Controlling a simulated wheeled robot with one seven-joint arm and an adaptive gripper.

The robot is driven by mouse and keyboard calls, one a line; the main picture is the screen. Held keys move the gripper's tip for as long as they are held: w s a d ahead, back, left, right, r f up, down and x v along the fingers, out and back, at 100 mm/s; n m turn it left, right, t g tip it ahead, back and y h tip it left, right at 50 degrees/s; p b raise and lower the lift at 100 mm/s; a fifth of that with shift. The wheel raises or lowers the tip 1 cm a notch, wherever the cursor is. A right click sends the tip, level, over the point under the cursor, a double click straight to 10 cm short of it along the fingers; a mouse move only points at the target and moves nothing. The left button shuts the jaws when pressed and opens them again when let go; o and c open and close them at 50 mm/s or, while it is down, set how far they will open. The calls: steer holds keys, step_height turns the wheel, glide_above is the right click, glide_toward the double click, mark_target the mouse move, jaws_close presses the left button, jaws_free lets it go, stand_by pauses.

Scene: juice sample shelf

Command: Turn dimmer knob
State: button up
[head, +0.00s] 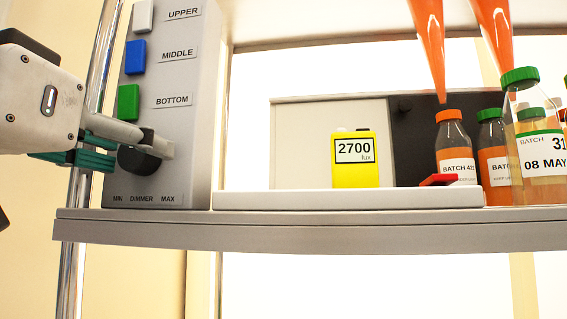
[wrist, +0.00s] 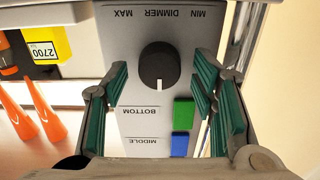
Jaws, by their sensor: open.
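The dark round dimmer knob (wrist: 159,64) sits low on a grey control panel (head: 190,80), with MIN and MAX labels by it. In the wrist view, which is upside down, its white mark points toward the BOTTOM label, about midway between MIN and MAX. My gripper (wrist: 161,78) is open, with its green-padded fingers on either side of the knob and visible gaps to both. In the head view my gripper (head: 137,150) partly hides the knob (head: 138,162). A yellow lux meter (head: 353,178) reads 2700 lux.
White, blue and green switches (head: 128,102) sit above the knob. The panel stands at the left end of a grey shelf (head: 330,235). Juice bottles (head: 455,150) and orange cones (head: 430,45) are at the right. A chrome post (head: 70,270) is at the left.

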steer(key=c, duration=1.2)
steer(key=shift+o, duration=0.2)
steer(key=shift+n, duration=0.3)
steer(key=n+p, duration=0.1)
steer(key=n, duration=0.2)
steer(key=shift+a+n, duration=0.1)
steer(key=shift+n, duration=0.3)
steer(key=n+p, duration=0.1)
steer(key=n, duration=0.3)
steer(key=shift+n+p, duration=0.3)
steer(key=shift+p, duration=0.1)
steer(key=n+p, duration=0.1)
steer(key=n, duration=0.3)
steer(key=shift+a+f+p, duration=0.1)
steer(key=shift+p, duration=0.25)
steer(key=n+p, duration=0.1)
steer(key=n, duration=0.3)
steer(key=shift+f+n+p, duration=0.15)
steer(key=shift+n+p, duration=0.15)
